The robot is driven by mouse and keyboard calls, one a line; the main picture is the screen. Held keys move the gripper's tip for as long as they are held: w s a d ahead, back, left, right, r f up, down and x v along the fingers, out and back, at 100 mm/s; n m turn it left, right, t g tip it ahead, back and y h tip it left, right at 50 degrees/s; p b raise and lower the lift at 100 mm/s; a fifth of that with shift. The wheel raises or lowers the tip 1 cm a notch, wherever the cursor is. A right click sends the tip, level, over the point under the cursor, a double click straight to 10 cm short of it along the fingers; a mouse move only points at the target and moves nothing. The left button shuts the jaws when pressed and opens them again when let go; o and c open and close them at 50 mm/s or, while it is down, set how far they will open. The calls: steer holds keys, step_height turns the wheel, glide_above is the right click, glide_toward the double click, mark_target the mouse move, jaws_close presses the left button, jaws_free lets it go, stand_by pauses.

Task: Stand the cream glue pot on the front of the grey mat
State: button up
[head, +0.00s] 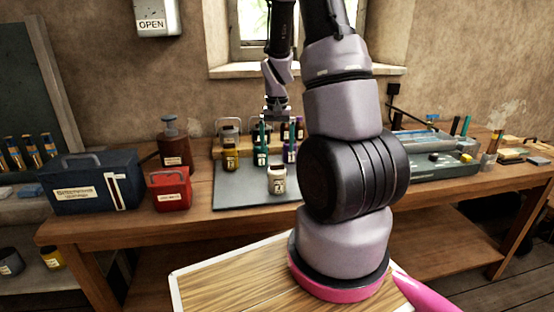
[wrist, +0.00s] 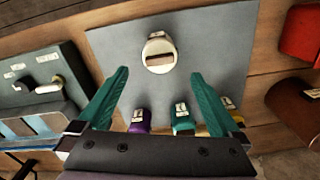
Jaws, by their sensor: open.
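The cream glue pot (head: 277,180) stands upright on the front part of the grey mat (head: 234,191), with bare mat around it. In the wrist view the pot (wrist: 159,53) shows from above, near the mat's (wrist: 222,38) upper edge. My gripper (head: 274,146) is open and empty above the mat, its teal fingers pointing down. In the wrist view the gripper's fingertips (wrist: 160,73) are wide apart, on either side of the pot's line and clear of it. Nothing is between them.
Yellow (head: 231,160), teal (head: 261,156) and purple (head: 290,153) bottles stand behind the pot at the mat's back. A red box (head: 169,190), a blue toolbox (head: 97,183) and a brown pump bottle (head: 174,146) stand left. A grey-green tray (head: 450,162) is to the right.

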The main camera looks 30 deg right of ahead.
steer(key=shift+r, duration=0.95)
steer(key=s+a+r+t, duration=0.2)
steer(key=a+r, duration=0.2)
steer(key=r, duration=0.7)
steer(key=s+a+r+n+t+y, duration=0.1)
steer(key=s+a+r+t, duration=0.1)
steer(key=s+a+r, duration=0.2)
steer(key=s+a+r+n+t+y, duration=0.1)
steer(key=s+a+r+t, duration=0.2)
steer(key=s+r, duration=0.8)
steer(key=s+a, duration=0.1)
steer(key=a, duration=0.1)
steer(key=shift+a+r, duration=0.15)
steer(key=shift+a, duration=0.15)
